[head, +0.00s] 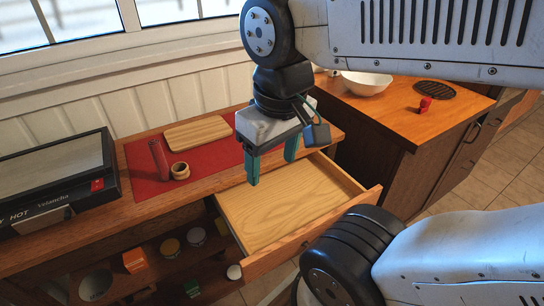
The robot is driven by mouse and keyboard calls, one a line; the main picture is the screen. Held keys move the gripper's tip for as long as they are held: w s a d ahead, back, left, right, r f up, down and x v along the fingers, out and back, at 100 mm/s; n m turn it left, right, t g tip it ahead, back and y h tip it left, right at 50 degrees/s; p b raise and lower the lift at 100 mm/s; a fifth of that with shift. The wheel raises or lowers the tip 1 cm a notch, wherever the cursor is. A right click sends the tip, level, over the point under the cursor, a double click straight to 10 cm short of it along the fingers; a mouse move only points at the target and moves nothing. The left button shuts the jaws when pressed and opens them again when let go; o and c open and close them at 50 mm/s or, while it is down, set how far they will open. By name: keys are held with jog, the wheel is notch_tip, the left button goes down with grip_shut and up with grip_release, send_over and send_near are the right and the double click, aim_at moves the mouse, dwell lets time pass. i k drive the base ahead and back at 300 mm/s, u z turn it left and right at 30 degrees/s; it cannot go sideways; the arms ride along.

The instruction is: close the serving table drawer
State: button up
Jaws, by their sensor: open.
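The serving table (120,220) has a wooden top with a drawer (280,205) at its right end. The drawer is pulled well out and its pale wooden floor looks empty.
A red mat (140,165) on the tabletop holds a wooden board (197,133), a dark red cylinder (159,158) and a small wooden cup (180,171). A black-framed warmer (60,180) stands left. Jars sit on the shelf below. A counter (400,110) with a white bowl (364,83) stands right.

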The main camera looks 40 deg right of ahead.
aim_at(272, 222)
jog(key=z, duration=0.25)
jog(key=k, duration=1)
jog(key=z, duration=0.7)
